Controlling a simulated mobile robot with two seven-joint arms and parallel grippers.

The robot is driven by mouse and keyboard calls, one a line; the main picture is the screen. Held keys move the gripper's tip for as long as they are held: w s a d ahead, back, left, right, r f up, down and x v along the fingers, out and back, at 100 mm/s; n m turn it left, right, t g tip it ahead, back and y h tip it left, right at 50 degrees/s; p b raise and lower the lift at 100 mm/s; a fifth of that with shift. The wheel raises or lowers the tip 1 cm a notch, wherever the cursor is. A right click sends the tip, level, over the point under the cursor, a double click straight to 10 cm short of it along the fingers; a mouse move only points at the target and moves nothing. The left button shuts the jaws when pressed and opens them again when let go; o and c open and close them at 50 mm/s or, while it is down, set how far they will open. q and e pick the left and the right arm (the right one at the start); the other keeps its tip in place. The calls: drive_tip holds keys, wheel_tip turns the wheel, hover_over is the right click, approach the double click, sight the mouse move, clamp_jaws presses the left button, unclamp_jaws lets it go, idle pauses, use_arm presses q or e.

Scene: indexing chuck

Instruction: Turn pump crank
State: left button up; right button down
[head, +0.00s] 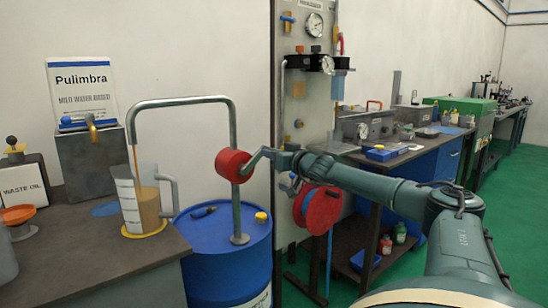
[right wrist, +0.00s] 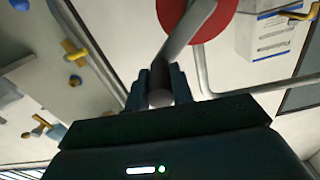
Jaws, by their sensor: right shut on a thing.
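The red pump body (head: 232,165) sits on a grey pipe (head: 235,120) that rises from a blue drum (head: 230,240). Its grey crank (head: 254,158) sticks out to the right. My right gripper (head: 283,158) is shut on the crank's handle. In the right wrist view the handle end (right wrist: 160,96) sits between the two fingers, with the crank arm (right wrist: 188,30) running up to the red pump face (right wrist: 207,18). The pipe's spout hangs over a clear jug (head: 128,200) partly filled with tan liquid. A thin tan stream shows below the spout. My left gripper is not in view.
The jug stands on a yellow ring (head: 133,234) on the dark bench (head: 95,255). A grey tank (head: 90,160) with a brass tap is behind it. A gauge panel (head: 305,100) and a red hose reel (head: 322,210) stand close behind my right arm.

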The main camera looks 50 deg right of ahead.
drive_tip(key=shift+r, duration=0.2)
drive_tip(key=c, duration=1.2)
unclamp_jaws()
drive_tip(key=shift+f, duration=0.1)
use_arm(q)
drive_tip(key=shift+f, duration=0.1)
use_arm(e)
drive_tip(key=shift+f, duration=0.1)
drive_tip(key=shift+s+f+b, duration=0.1)
drive_tip(key=shift+b, duration=0.3)
use_arm(q)
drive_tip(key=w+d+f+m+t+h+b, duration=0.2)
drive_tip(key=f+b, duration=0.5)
drive_tip(key=b, duration=0.6)
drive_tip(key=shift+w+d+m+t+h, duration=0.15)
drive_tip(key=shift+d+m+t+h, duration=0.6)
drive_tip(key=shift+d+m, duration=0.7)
use_arm(e)
drive_tip(key=v, duration=1.3)
drive_tip(key=shift+r, duration=0.25)
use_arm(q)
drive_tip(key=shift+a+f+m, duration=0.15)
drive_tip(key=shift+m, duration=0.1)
use_arm(e)
drive_tip(key=shift+a, duration=0.1)
